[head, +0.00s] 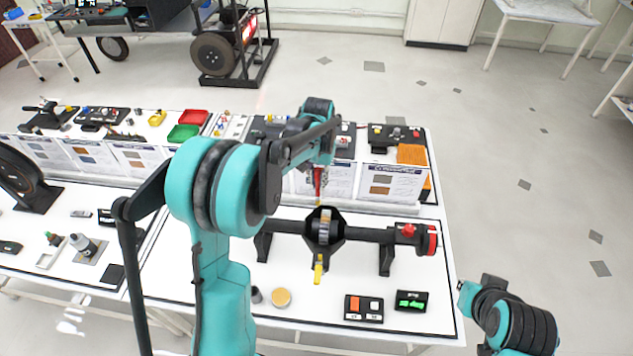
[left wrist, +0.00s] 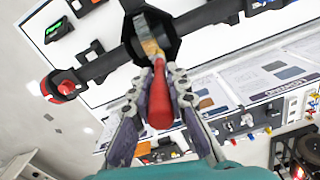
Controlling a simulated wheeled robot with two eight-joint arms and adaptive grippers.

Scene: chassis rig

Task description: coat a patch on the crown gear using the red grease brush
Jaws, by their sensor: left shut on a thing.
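The crown gear (head: 325,227) sits inside a black ring housing (head: 311,231) at the middle of a black axle on the table. My left gripper (head: 318,188) is just behind and above the housing, partly hidden by my own arm. In the left wrist view my left gripper (left wrist: 161,85) is shut on the red handle of the grease brush (left wrist: 160,103). The brush points into the ring opening, its pale tip at or close to the gear. I cannot tell whether they touch.
The axle (head: 370,235) rests on black stands, with a red part (head: 408,231) at its right end. A yellow-handled item (head: 318,270) hangs below the ring. A round tan tin (head: 281,298) and two small boxes lie in front. Red and green trays (head: 183,133) stand behind.

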